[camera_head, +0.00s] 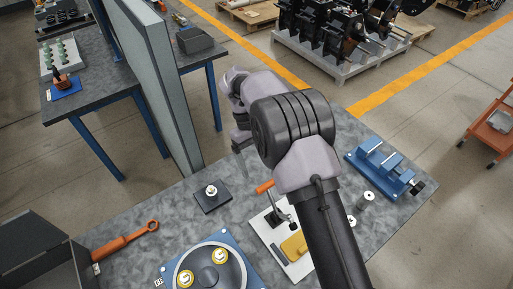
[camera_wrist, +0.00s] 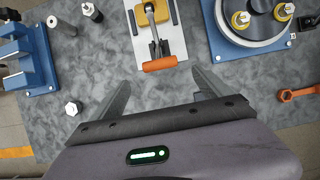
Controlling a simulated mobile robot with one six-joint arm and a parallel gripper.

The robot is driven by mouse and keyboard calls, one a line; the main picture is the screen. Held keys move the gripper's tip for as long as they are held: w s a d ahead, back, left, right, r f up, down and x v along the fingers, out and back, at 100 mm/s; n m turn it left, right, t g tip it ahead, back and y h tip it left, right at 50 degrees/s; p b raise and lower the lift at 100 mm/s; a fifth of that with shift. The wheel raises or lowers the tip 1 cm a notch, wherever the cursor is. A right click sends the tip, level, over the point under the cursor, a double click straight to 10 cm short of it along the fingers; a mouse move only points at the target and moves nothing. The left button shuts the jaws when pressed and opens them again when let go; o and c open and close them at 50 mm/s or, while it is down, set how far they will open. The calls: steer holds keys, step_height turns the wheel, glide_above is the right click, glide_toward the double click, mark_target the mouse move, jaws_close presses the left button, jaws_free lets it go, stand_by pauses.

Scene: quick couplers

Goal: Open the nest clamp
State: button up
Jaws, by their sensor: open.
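The nest clamp is a toggle clamp with an orange handle (camera_head: 265,187) on a white base plate (camera_head: 262,225), partly hidden by my arm in the head view. A yellow block (camera_head: 293,246) sits on the plate. In the wrist view the clamp (camera_wrist: 152,20) is at top centre, and its orange handle (camera_wrist: 160,63) lies crosswise, nearest me. My gripper (camera_wrist: 161,78) is open and empty. Its fingers lie left and right of the handle in that view, apart from it. In the head view one finger (camera_head: 240,163) points down above the table, behind the handle.
A dark pad (camera_head: 212,196) with a fitting, an orange wrench (camera_head: 125,240) and a grey partition (camera_head: 160,80) are left.

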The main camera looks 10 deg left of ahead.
mark_target(270, 192)
steer(key=v, duration=0.4)
steer(key=shift+a+r+p, duration=0.1)
steer(key=shift+r+p, duration=0.1)
steer(key=shift+p, duration=0.2)
